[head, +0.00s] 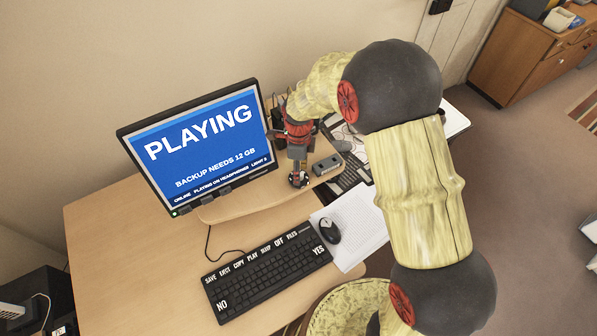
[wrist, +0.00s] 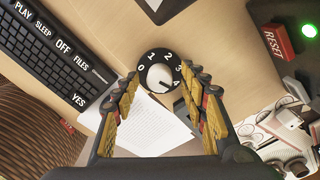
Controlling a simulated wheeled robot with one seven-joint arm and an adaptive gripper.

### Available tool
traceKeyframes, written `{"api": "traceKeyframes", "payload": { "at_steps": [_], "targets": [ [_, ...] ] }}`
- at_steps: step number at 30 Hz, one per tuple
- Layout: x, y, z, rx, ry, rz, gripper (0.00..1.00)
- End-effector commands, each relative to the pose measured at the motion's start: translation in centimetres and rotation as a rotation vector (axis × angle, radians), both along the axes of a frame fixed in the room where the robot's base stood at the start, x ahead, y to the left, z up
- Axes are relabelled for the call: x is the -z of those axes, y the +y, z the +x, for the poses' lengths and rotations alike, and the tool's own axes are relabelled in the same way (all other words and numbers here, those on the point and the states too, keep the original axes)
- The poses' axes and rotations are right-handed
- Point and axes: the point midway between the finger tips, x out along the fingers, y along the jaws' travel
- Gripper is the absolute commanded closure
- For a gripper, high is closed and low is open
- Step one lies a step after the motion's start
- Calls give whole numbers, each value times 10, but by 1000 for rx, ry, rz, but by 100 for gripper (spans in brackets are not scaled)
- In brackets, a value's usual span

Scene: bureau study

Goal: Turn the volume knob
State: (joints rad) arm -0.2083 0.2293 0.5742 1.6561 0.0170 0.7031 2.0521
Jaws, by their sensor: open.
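The volume knob (wrist: 159,79) is a pale round cap on a black dial marked 0 to 4. A short dark mark shows on its lower right side, roughly towards the 4. In the wrist view it lies between the tips of my open gripper (wrist: 160,88), one finger on each side. I cannot tell whether the fingers touch it. In the head view my gripper (head: 298,172) points down over the raised shelf beside the monitor (head: 195,145), largely covering the knob. The screen reads "PLAYING".
The keyboard (head: 267,274), mouse (head: 329,230) and papers (head: 358,222) lie in front of the shelf. A red RESET block (wrist: 275,41) and a lit green lamp (wrist: 309,30) are to the knob's right in the wrist view. Clutter lies behind the right finger.

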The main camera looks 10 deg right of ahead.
Motion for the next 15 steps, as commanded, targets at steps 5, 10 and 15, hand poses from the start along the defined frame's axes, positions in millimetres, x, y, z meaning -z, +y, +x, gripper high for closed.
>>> {"api": "traceKeyframes", "payload": {
  "at_steps": [5, 10, 15],
  "targets": [
    [2, 0, 0, 0, -1, 1, 57],
    [2, 0, 0, -1, -1, 0, 59],
    [2, 0, 0, -1, -1, 0, 69]
  ]
}}
